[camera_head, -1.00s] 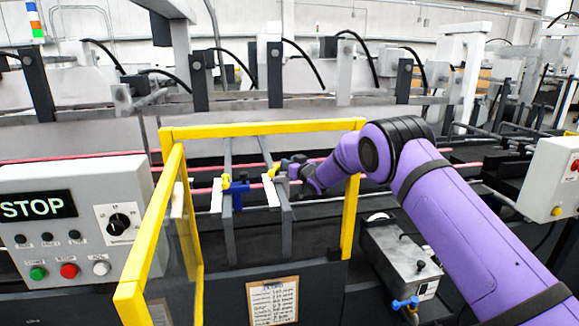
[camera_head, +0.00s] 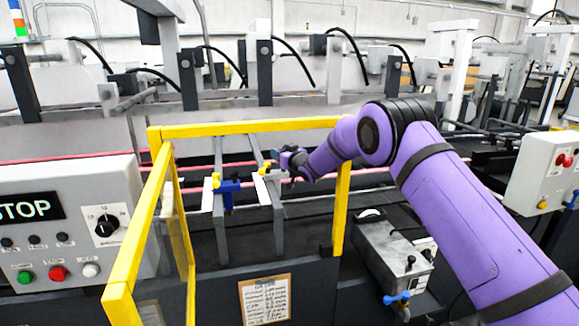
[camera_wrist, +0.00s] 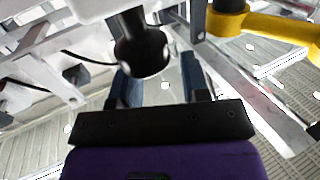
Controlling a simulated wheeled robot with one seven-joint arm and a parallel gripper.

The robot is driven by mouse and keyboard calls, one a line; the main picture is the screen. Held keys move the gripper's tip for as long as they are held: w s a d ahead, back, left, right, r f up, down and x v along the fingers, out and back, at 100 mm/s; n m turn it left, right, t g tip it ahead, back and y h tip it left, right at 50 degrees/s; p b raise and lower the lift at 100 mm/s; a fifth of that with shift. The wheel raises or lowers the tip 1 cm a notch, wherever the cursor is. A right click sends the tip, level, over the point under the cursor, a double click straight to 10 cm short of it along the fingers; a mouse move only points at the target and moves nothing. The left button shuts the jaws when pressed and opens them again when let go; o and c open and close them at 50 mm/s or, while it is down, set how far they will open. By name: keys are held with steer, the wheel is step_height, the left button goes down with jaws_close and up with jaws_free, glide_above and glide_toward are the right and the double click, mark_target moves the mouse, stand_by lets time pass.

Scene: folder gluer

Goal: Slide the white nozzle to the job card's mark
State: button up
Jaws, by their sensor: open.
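The white nozzle appears to be the white body with a dark round tip (camera_wrist: 140,48) at the top of the wrist view. In the head view my gripper (camera_head: 289,160) is beside the top of that rail, near a yellow knob (camera_head: 266,167). The job card (camera_head: 265,300) hangs on the machine front; its writing is too small to read.
A blue nozzle (camera_head: 228,186) sits on the left-hand rail. A yellow guard frame (camera_head: 245,128) stands around the rails. A grey glue unit (camera_head: 395,255) is right of it. The STOP control box (camera_head: 75,225) stands at left, and another box (camera_head: 540,175) at right.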

steer(key=s+d+r, duration=0.1)
steer(key=s+d, duration=0.3)
steer(key=s, duration=1)
steer(key=shift+s, duration=0.3)
steer(key=shift+r, duration=0.1)
